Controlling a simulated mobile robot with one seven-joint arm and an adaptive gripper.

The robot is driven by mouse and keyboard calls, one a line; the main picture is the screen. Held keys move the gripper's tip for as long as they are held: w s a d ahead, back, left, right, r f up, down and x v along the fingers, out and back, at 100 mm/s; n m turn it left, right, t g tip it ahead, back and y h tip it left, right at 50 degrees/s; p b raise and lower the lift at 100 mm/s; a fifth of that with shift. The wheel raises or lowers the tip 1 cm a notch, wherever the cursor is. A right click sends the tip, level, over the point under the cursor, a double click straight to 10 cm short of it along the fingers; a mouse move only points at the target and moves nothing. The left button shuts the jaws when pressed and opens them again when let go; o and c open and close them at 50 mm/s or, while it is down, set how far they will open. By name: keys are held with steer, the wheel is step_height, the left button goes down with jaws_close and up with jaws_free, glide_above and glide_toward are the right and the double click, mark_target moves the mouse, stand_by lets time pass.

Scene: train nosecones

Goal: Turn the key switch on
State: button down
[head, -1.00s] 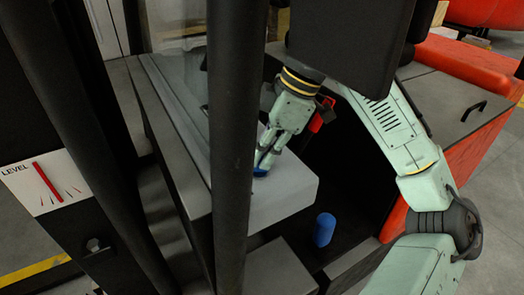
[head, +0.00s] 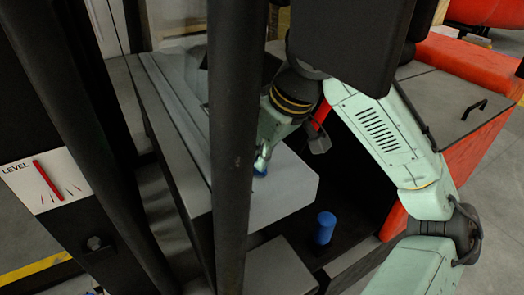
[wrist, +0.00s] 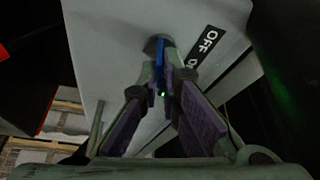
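The blue key (wrist: 158,66) stands in the dark round key switch (wrist: 151,46) on a grey panel in the wrist view. My gripper (wrist: 162,60) has its fingertips close together on both sides of the key and looks shut on it. In the head view, my gripper (head: 262,163) reaches down to the grey box top, with the key's blue (head: 260,172) showing at its tips. A black label (wrist: 207,42) reads OFF, and its second word is partly hidden by a finger. The exact key angle is hard to tell.
A dark vertical post (head: 232,150) stands in front of the grey box (head: 285,192). A blue cylinder (head: 324,228) stands on the dark floor below. A LEVEL placard (head: 44,182) is at left. An orange-red body (head: 465,150) with a black handle is at right.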

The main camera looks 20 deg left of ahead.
steer(key=shift+m, duration=0.4)
steer(key=c, duration=1.8)
jaws_free()
steer(key=shift+r, duration=0.1)
steer(key=v, duration=1.1)
steer(key=shift+s+r, duration=0.2)
steer(key=shift+r, duration=0.2)
steer(key=shift+d, duration=0.1)
